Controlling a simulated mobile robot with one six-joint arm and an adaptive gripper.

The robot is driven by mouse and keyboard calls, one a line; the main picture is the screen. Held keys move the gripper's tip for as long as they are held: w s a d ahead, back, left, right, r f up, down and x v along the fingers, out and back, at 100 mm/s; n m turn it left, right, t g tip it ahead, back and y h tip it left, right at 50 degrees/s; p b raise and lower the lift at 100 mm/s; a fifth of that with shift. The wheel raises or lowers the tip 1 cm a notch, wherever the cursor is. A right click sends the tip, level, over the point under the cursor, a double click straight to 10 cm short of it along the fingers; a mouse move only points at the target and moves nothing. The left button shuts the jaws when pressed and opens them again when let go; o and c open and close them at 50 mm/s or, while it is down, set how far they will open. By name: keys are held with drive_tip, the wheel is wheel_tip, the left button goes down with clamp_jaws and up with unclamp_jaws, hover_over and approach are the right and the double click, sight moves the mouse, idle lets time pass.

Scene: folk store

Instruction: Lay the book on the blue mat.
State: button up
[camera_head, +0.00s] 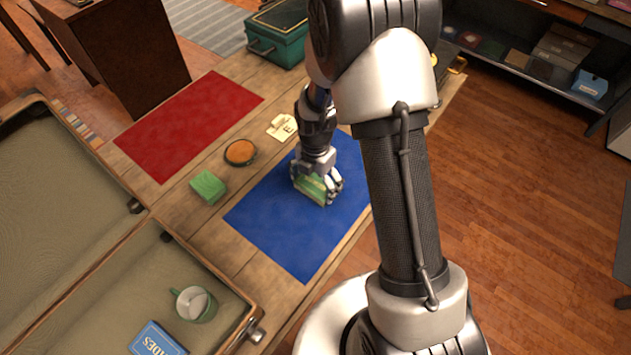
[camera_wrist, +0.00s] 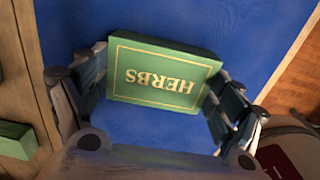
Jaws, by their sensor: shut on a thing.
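A green book (camera_head: 314,188) marked HERBS is between the fingers of my gripper (camera_head: 318,186), over the blue mat (camera_head: 272,229). In the wrist view the book (camera_wrist: 163,74) lies flat side toward the camera, with a finger of my gripper (camera_wrist: 160,92) at each short end. The blue mat (camera_wrist: 255,35) fills most of the background there. My gripper is shut on the book. I cannot tell whether the book's underside touches the mat.
A red mat (camera_head: 190,124), a round orange-topped item (camera_head: 240,153), a green block (camera_head: 208,187) and a card marked E (camera_head: 282,127) lie left of the blue mat. An open suitcase (camera_head: 150,265) holds a mug (camera_head: 193,304) and a blue book (camera_head: 157,340). A green box (camera_head: 277,38) stands at the back.

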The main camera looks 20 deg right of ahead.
drive_tip(key=o, duration=1)
drive_tip(key=shift+f, duration=0.1)
drive_tip(key=shift+c, duration=0.2)
wheel_tip(320, 180, up, 12)
drive_tip(key=p, duration=0.4)
wheel_tip(320, 180, up, 11)
drive_tip(key=m+t, duration=0.1)
drive_tip(key=m, duration=0.6)
hover_over(315, 183)
drive_tip(key=s, duration=0.4)
drive_tip(key=s+r+m+t, duration=0.1)
drive_tip(key=s+r+m, duration=0.4)
drive_tip(key=s+m, duration=0.3)
drive_tip(key=s+r+m+t, duration=0.2)
drive_tip(key=s+r+m, duration=0.4)
drive_tip(key=s+m, duration=0.3)
drive_tip(key=shift+s+r+m+t, duration=0.2)
drive_tip(key=shift+s+m+t, duration=0.1)
drive_tip(key=shift+m, duration=0.3)
drive_tip(key=shift+d, duration=0.1)
